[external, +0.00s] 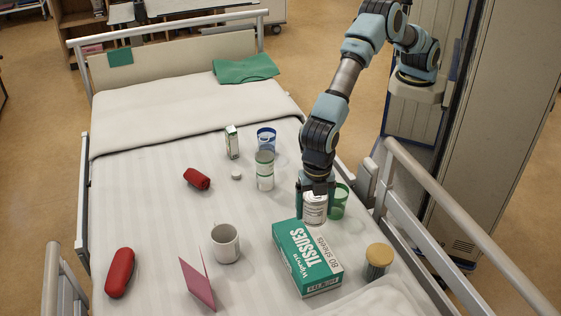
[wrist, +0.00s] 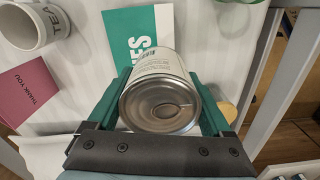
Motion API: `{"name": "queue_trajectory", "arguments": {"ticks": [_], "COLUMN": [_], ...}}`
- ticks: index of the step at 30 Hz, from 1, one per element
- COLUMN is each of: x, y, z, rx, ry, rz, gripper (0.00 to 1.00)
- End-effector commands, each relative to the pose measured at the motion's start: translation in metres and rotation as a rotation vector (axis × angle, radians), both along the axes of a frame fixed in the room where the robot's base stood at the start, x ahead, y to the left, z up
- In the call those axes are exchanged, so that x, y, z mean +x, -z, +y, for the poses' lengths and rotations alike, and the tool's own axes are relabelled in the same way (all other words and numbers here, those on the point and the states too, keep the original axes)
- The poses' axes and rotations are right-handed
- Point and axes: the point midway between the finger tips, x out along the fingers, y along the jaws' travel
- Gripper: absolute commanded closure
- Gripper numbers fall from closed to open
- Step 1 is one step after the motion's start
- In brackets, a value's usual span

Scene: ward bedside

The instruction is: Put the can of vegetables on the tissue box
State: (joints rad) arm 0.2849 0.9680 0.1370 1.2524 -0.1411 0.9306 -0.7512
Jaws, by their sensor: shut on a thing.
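My gripper (external: 316,193) points down and is shut on a metal can (external: 315,210) with a pale label. In the wrist view the can (wrist: 160,103) shows its ring-pull lid between the two green fingers (wrist: 162,80); its label is too small to read. The green and white tissue box (external: 308,262) lies flat on the bed, just in front of the can in the external view. It also shows partly behind the can in the wrist view (wrist: 128,28). I cannot tell whether the can's base touches anything.
A green cup (external: 339,203) stands close behind the can. A jar with a tan lid (external: 377,262) is right of the box, near the bed rail (external: 450,215). A mug (external: 225,244) and pink card (external: 198,281) are left.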

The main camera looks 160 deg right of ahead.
Motion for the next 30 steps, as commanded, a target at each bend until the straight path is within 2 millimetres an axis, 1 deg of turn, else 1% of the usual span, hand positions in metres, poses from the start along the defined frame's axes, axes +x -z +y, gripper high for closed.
{"name": "queue_trajectory", "arguments": {"ticks": [1,3,8,12,15,26,27,30], "x": [-0.001,0.0,0.0,0.0,0.0,0.0,0.0,0.0], "y": [0.011,0.022,0.036,0.055,0.066,0.07,0.07,0.069], "z": [0.0,0.001,0.0,0.001,0.0,0.0,0.0,0.0], "rx": [0.0,0.0,0.001,0.0,0.0,0.0,0.001,0.001], "ry": [0.0,-0.001,-0.001,-0.001,-0.001,0.0,0.0,0.0], "rz": [0.003,0.001,-0.001,0.001,0.0,-0.001,-0.001,-0.001], "gripper": [0.98,0.98,0.98,0.98,0.98,0.98,0.13,0.02]}}
